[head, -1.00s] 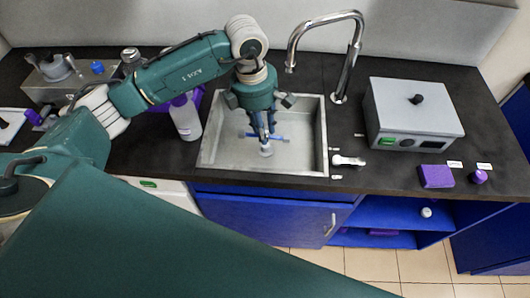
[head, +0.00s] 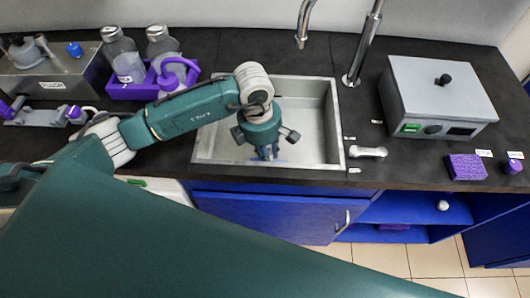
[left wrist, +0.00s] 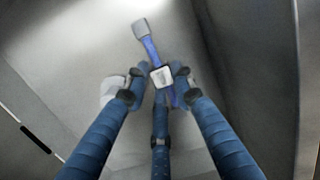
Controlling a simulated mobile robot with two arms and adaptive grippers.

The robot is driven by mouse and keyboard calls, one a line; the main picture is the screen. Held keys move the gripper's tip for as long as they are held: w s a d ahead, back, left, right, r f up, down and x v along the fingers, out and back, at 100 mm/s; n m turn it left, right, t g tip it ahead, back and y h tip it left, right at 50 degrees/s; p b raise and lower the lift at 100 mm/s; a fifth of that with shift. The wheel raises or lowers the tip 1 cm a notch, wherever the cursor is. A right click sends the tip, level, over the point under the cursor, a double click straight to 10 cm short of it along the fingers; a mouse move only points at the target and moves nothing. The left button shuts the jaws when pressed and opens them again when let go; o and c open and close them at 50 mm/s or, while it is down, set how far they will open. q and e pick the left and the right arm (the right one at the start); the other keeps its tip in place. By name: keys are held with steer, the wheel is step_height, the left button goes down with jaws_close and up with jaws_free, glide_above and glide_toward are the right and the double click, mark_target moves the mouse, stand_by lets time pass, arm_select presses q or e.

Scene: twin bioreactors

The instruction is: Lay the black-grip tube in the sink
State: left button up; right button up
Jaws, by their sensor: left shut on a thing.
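The grey metal sink (head: 313,112) is set in the black counter. My left gripper (head: 267,152) points down inside it, near the front wall. In the left wrist view its blue fingers (left wrist: 160,80) close around a small piece with a pale square face (left wrist: 162,76). I take this to be the tube, but no black grip shows and the fingers hide most of it. A blue bar with a grey end (left wrist: 143,30) runs behind the fingertips, and a pale rounded piece (left wrist: 111,89) shows beside them. I cannot tell whether these join the held piece. My right gripper is out of view.
A faucet (head: 362,50) stands behind the sink. A grey box (head: 438,95) and a purple sponge (head: 465,167) are to the right. A white-grey tool (head: 368,152) lies beside the sink. A purple rack (head: 128,91) with bottles stands to the left.

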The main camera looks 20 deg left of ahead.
arm_select(q)
steer(key=shift+w, duration=0.1)
steer(key=shift+s+d+f, duration=0.1)
steer(key=shift+s, duration=0.15)
steer(key=o, duration=1)
steer(key=shift+w, duration=0.1)
steer(key=shift+r, duration=0.6)
steer(key=r, duration=0.3)
steer(key=a+r+b, duration=0.1)
steer(key=r, duration=0.7)
steer(key=shift+a+r, duration=0.1)
steer(key=shift+a, duration=0.15)
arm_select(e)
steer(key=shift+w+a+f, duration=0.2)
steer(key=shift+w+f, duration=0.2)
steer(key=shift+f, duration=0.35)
